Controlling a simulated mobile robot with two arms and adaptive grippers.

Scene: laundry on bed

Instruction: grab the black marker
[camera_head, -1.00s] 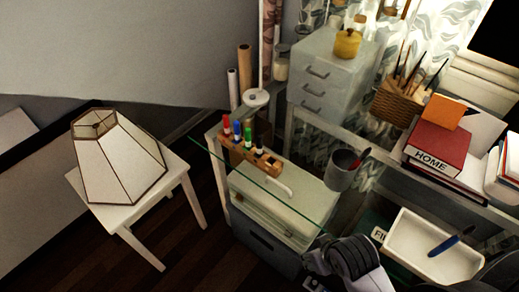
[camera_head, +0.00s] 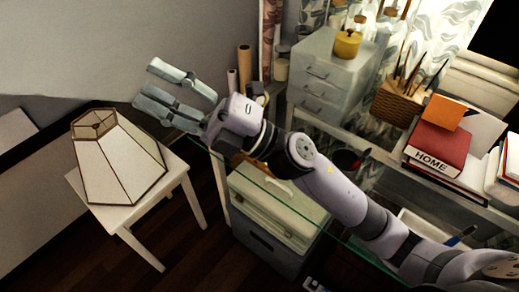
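My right gripper (camera_head: 146,86) is open and empty, raised at the upper left with its fingers pointing left. It is in front of the grey wall, above and beyond the lampshade in the picture. The black marker is hidden behind my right arm, as are the other markers. Only a small part of the wooden marker holder (camera_head: 240,158) shows below my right wrist. My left gripper is not in view.
A glass-topped desk (camera_head: 340,238) runs under my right arm. A white lampshade (camera_head: 112,165) sits on a small white table (camera_head: 172,178) at left. A drawer unit (camera_head: 325,75), a wicker basket (camera_head: 398,102) and a red book (camera_head: 440,145) stand at the back and right.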

